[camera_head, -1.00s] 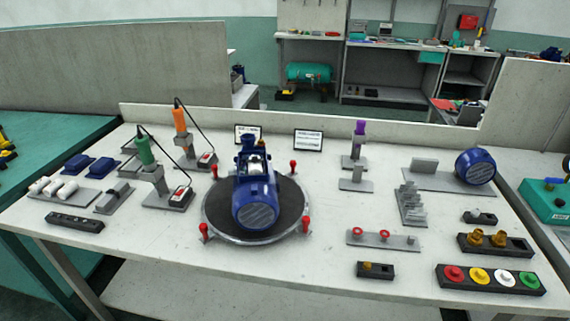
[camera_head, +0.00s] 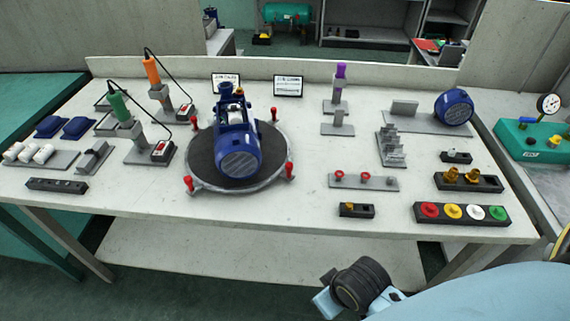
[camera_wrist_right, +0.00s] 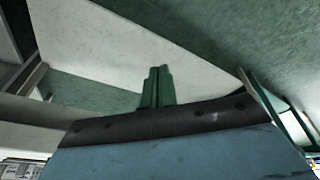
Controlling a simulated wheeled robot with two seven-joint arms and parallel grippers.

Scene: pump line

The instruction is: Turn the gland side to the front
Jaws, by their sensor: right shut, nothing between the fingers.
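A blue pump unit (camera_head: 237,143) stands on a round dark turntable (camera_head: 203,160) at the table's middle left. Red upright handles stand around the turntable rim, one at front left (camera_head: 188,183) and one at front right (camera_head: 289,170). I cannot make out the gland itself. My right arm enters at the lower right, below the table's front edge, apart from the turntable. In the right wrist view my right gripper (camera_wrist_right: 155,88) is shut and empty. My left gripper is not in view.
Green (camera_head: 119,106) and orange (camera_head: 151,71) corded tools stand left of the turntable. A red-knobbed rack (camera_head: 364,182), a button strip (camera_head: 462,213) and a blue motor part (camera_head: 454,107) lie to the right. The table's front strip below the turntable is clear.

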